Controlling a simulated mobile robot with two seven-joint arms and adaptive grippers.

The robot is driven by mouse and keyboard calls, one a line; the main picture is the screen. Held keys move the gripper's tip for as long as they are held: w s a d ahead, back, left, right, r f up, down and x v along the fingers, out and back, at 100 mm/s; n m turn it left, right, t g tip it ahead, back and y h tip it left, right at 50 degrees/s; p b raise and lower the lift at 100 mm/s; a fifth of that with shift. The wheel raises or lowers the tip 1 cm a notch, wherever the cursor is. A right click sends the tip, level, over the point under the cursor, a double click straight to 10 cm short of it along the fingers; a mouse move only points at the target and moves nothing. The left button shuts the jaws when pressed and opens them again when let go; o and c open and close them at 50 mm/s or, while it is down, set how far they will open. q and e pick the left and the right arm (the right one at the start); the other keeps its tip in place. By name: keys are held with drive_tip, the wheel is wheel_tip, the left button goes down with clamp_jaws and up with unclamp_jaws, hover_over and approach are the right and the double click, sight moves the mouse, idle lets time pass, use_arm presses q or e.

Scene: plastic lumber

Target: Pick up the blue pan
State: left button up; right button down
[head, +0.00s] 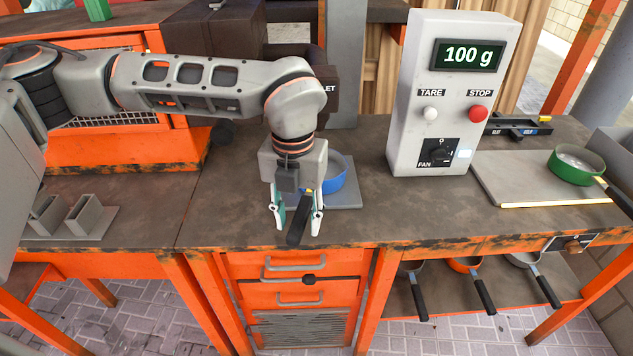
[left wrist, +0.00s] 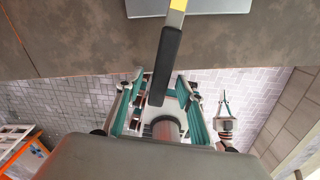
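The blue pan (head: 336,183) sits on a grey plate (head: 345,196) on the workbench, partly hidden behind my left gripper. Its black handle (head: 296,228) points toward the bench's front edge; the handle also shows in the left wrist view (left wrist: 166,62). My left gripper (head: 298,218) is open and points down, with one finger on each side of the handle. A gap shows between the fingers and the handle. What looks like my right gripper (left wrist: 225,108) appears small in the left wrist view, away from the pan; its finger state is unclear.
A white scale display box (head: 440,110) reading 100 g stands right of the pan. A green pan (head: 578,165) rests on a plate (head: 510,182) farther right. A grey holder (head: 70,220) sits at left. Bare bench lies around the plate.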

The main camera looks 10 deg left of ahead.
use_arm(q)
wheel_tip(320, 180, down, 2)
drive_tip(key=shift+f, duration=0.25)
drive_tip(key=shift+w+r, duration=0.1)
clamp_jaws()
